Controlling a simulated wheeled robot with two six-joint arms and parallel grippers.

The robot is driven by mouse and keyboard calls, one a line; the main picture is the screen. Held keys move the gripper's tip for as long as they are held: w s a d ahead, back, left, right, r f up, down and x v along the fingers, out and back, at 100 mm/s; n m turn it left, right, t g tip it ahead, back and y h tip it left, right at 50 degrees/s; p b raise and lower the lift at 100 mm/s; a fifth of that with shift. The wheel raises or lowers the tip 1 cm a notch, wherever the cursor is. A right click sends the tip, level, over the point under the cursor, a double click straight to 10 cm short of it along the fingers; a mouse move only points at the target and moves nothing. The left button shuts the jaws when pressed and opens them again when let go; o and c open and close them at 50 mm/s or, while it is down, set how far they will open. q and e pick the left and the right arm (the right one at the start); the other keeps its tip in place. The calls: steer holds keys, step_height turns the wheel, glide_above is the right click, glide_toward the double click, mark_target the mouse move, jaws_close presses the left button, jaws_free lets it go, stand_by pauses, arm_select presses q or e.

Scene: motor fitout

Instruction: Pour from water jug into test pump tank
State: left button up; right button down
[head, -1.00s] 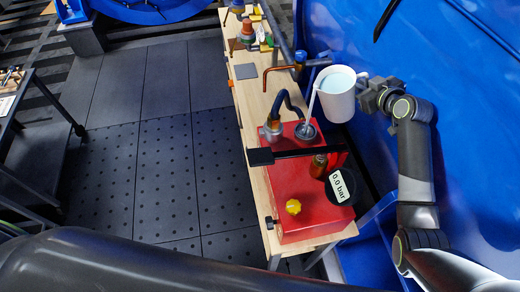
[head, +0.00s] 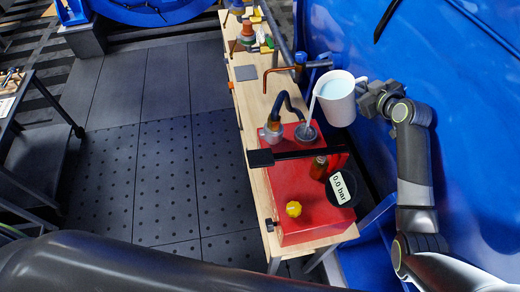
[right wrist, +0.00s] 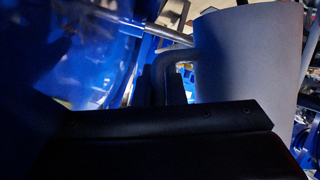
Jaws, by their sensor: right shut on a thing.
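The white water jug (head: 338,104) is held above the far right part of the red test pump tank (head: 306,207), tilted to the left. Pale water shows inside it. A thin pale stream runs from its lip down to the round grey opening (head: 307,133) on the tank's top. My right gripper (head: 368,99) is shut on the jug's handle, at the jug's right side. In the right wrist view the jug (right wrist: 248,75) and its handle (right wrist: 176,70) show in shadow; the fingertips are not clear. My left gripper is not in view.
The tank stands on a narrow wooden bench (head: 254,112). A black lever bar (head: 300,154), a gauge reading 0.0 bar (head: 341,188) and a yellow knob (head: 293,209) are on it. A bent copper pipe (head: 279,75) lies behind. A blue wall is close on the right.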

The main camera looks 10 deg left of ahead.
steer(key=shift+r, duration=0.4)
steer(key=shift+r, duration=0.25)
steer(key=shift+r+p, duration=0.1)
steer(key=shift+p, duration=0.25)
stand_by(0.3)
steer(key=shift+r+n+h, duration=0.2)
steer(key=shift+n+h, duration=0.1)
steer(key=shift+n, duration=0.1)
steer(key=shift+w+r+p, duration=0.1)
steer(key=shift+r+p, duration=0.05)
steer(key=shift+p, duration=0.2)
steer(key=shift+r, duration=0.2)
stand_by(0.5)
steer(key=shift+r+n+t+p, duration=0.3)
steer(key=shift+r+p, duration=0.05)
steer(key=shift+p, duration=0.15)
